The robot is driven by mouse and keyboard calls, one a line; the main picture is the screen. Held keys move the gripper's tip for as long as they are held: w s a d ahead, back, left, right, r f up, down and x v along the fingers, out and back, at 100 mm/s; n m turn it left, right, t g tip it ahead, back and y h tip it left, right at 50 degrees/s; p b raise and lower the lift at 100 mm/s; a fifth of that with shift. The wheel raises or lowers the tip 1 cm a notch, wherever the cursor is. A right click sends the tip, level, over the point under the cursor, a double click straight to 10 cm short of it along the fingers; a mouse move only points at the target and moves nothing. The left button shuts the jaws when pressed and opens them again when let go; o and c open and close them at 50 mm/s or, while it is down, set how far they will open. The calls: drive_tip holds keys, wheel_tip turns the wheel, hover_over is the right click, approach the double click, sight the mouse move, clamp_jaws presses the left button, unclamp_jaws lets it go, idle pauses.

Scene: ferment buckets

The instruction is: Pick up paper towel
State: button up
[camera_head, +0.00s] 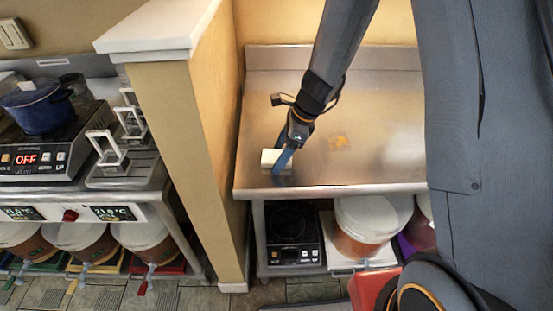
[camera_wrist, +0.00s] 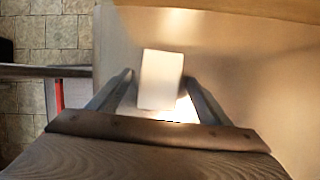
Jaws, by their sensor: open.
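The paper towel looks like a small white roll or block (camera_head: 270,159) on the steel table, near its front left. In the wrist view the paper towel (camera_wrist: 160,80) lies between my two open fingers, nearer their tips, with a gap on each side. My gripper (camera_head: 284,160) reaches down from above, beside the paper towel in the head view, and covers part of its right side. My gripper also shows in the wrist view (camera_wrist: 160,82), open and with nothing held. I cannot tell how far the fingertips are above the table.
The steel table (camera_head: 385,120) is otherwise mostly clear. A partition wall (camera_head: 185,110) stands close on its left. Below are a black cooker (camera_head: 293,255) and a white-lidded bucket (camera_head: 370,225). A blue pot (camera_head: 40,108) stands on the left counter.

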drive_tip(key=c, duration=1.1)
wheel_tip(320, 180, up, 10)
drive_tip(key=shift+r+b, duration=0.25)
drive_tip(key=shift+b, duration=0.4)
drive_tip(key=o, duration=0.5)
drive_tip(key=shift+c, duration=0.2)
drive_tip(key=c, duration=0.4)
drive_tip(key=shift+f, duration=0.1)
